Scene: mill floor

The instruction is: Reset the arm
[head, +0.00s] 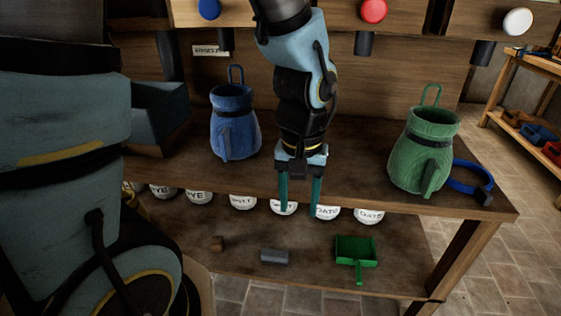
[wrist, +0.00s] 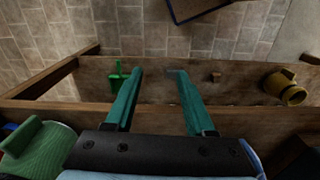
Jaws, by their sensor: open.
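My gripper (head: 299,208) hangs in front of the wooden bench's front edge, fingers pointing down. It is open and empty, with a clear gap between its two teal fingers. In the wrist view my gripper (wrist: 152,72) reaches over the bench edge above the lower shelf. My arm comes down from the top middle in the head view. The blue bag-like container (head: 234,124) stands upright on the bench left of my gripper. The green one (head: 422,150) stands to its right, and neither touches my gripper.
The lower shelf holds a green scoop (head: 356,250), a grey block (head: 274,256), a small brown block (head: 217,243) and several labelled white bins (head: 242,201). A blue ring strap (head: 474,176) lies at the bench's right end. Red (head: 373,10), blue and white knobs sit above.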

